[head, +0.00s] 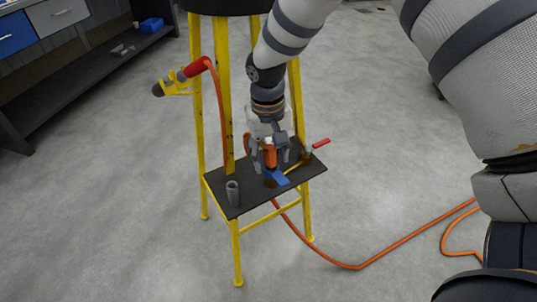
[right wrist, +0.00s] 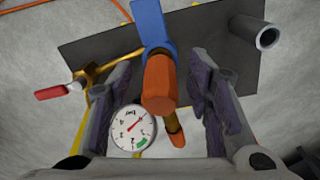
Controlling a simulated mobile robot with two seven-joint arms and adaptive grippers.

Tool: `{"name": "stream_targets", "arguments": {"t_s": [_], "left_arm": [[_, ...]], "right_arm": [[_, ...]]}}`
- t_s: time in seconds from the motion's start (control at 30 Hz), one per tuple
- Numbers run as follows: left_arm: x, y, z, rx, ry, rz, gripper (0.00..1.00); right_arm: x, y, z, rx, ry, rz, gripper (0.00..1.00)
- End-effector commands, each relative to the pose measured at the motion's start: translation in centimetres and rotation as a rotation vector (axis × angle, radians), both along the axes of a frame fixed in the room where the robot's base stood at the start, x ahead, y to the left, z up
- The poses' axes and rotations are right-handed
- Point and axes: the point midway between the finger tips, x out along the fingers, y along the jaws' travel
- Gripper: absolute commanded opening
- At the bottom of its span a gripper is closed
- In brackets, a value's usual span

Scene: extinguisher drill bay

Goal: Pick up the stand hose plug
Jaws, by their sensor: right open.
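An orange plug-like piece (head: 270,154), which I take for the stand hose plug, stands upright on the dark shelf of the yellow stand. It also shows in the right wrist view (right wrist: 160,82), beside a blue lever (right wrist: 154,25). My right gripper (head: 268,160) is over the shelf, pointing down. In the right wrist view its fingers (right wrist: 160,90) are open on either side of the orange piece, with gaps visible. The lower part of the piece is partly hidden by the gripper in the head view. My left gripper is not in view.
The shelf (head: 217,188) also bears a grey hollow tube (head: 233,193) and a brass valve with a red handle (head: 321,143). A gauge (right wrist: 132,128) is close to the fingers. An orange hose (head: 352,267) runs across the floor. A red-yellow nozzle (head: 182,80) hangs on the stand.

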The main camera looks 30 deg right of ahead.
Motion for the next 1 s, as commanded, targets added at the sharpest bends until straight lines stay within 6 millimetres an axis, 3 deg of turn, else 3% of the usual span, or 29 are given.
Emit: {"name": "stream_targets", "arguments": {"t_s": [0.17, 0.37, 0.77, 0.9, 1.0], "left_arm": [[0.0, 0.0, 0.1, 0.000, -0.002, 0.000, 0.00], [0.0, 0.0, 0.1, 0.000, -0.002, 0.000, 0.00], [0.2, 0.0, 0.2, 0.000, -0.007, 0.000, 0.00], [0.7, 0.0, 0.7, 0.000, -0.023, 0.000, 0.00], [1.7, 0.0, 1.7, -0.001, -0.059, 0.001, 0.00]], "right_arm": [[0.0, 0.0, 0.1, 0.000, -0.003, 0.000, 0.44], [0.0, 0.0, 0.2, 0.000, -0.002, 0.000, 0.00], [0.1, 0.0, 1.0, 0.000, -0.004, 0.000, 0.00], [0.2, 0.0, 3.9, 0.000, -0.009, 0.000, 0.00], [-1.4, 1.6, 6.8, -0.002, -0.016, 0.005, 0.00]]}}
